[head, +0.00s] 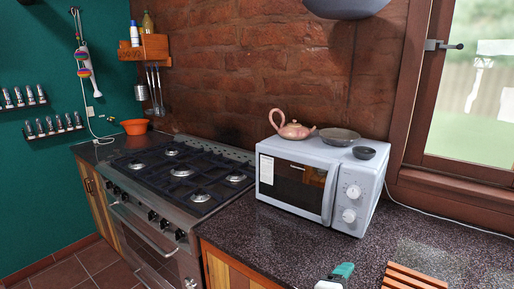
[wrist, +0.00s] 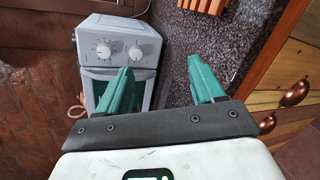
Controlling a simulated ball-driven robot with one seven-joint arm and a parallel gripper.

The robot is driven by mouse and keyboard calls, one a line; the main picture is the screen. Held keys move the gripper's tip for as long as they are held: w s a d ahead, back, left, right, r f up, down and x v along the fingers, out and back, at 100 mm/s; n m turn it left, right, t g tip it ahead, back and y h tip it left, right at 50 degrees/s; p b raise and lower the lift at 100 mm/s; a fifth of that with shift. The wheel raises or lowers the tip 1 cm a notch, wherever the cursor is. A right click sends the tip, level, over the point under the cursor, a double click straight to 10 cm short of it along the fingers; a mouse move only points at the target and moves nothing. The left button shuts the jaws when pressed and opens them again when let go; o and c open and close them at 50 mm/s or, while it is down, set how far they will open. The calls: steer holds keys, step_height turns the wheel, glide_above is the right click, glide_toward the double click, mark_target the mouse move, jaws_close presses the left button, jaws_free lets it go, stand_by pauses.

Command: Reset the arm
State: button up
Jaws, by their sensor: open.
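My gripper (wrist: 159,68) shows in the wrist view with its two teal fingers spread apart and nothing between them. In the head view only a teal and white part of my gripper (head: 339,273) shows at the bottom edge, over the dark speckled counter (head: 285,240). It is in front of the white microwave (head: 348,200), apart from it in the picture. The microwave also shows in the wrist view (wrist: 120,48), beyond the left finger. The rest of my arm is out of view.
A slatted wooden rack (head: 410,277) lies on the counter right of my gripper. A pink teapot (head: 293,130), a shallow dish (head: 339,137) and a small dark bowl (head: 364,153) stand on the microwave. A gas stove (head: 180,172) is left. Drawers with copper knobs (wrist: 296,92) are at right in the wrist view.

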steer(key=s+d+f+m+g+y, duration=0.2)
steer(key=s+d+f+m+g, duration=0.15)
steer(key=s+f, duration=0.4)
steer(key=s+d+f+m+g+y, duration=0.25)
steer(key=s+d+f+m, duration=0.25)
steer(key=s+f, duration=0.3)
steer(key=s+f+m+g+y, duration=0.1)
steer(key=s+m+g+y, duration=0.1)
steer(key=s, duration=0.8)
steer(key=s+a+f+m+g+y, duration=0.1)
steer(key=s+f+m+g+y, duration=0.1)
steer(key=s, duration=0.8)
steer(key=shift+s+f+m+y, duration=0.2)
steer(key=shift+m+y, duration=0.45)
steer(key=shift+m, duration=0.6)
steer(key=shift+c, duration=0.3)
